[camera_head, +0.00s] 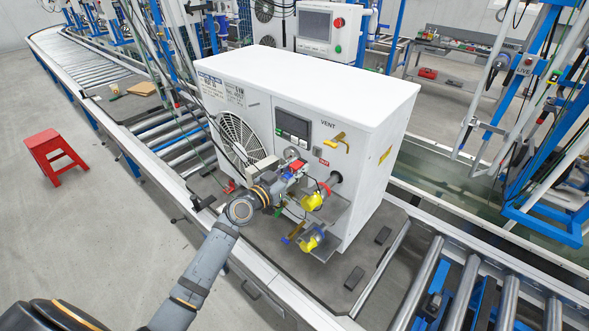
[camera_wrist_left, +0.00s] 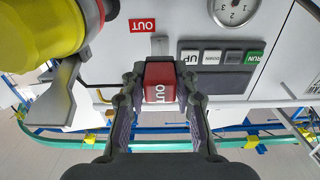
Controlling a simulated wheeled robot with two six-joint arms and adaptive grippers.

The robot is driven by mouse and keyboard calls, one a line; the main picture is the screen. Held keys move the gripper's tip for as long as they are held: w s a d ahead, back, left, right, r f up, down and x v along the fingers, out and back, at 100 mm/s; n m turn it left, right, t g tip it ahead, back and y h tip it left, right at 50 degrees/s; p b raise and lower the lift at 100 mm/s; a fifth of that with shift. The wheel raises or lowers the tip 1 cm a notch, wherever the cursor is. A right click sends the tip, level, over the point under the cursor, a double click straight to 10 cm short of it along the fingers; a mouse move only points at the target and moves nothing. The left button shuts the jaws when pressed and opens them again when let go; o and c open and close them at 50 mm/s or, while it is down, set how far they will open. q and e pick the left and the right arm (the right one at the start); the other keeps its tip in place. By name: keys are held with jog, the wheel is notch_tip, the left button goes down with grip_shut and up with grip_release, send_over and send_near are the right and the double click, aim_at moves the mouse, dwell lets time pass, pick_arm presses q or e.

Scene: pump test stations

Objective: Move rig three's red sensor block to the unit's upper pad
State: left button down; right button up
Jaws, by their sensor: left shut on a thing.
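In the head view my left gripper (camera_head: 287,174) is at the front panel of the white unit (camera_head: 360,130), below the gauge and left of the yellow-capped valves. A red OUT label (camera_head: 324,162) is on the panel, and it also shows in the wrist view (camera_wrist_left: 149,25). I cannot make out the upper pad for certain, nor whether the block touches the panel. My right gripper is not in view.
Yellow-capped fittings (camera_head: 312,201) stick out close beside the gripper; one is large in the wrist view (camera_wrist_left: 38,30). A gauge (camera_wrist_left: 235,8) and a button strip (camera_wrist_left: 222,56) are close by. The unit stands on a dark pallet (camera_head: 330,290) on the roller conveyor (camera_head: 420,285).

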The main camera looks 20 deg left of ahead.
aim_at(304, 161)
pick_arm(q)
jog(key=shift+x, duration=1)
jog(key=shift+w+d, duration=0.1)
jog(key=shift+w, duration=0.2)
jog(key=shift+w+d, duration=0.2)
jog(key=shift+w, duration=0.35)
jog(key=shift+w+d, duration=0.25)
jog(key=shift+w, duration=0.3)
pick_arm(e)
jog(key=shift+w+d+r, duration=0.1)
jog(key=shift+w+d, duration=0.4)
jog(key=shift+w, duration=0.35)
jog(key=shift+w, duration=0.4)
pick_arm(q)
jog(key=shift+r, duration=0.1)
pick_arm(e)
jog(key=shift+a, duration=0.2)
pick_arm(q)
jog(key=shift+b, duration=0.8)
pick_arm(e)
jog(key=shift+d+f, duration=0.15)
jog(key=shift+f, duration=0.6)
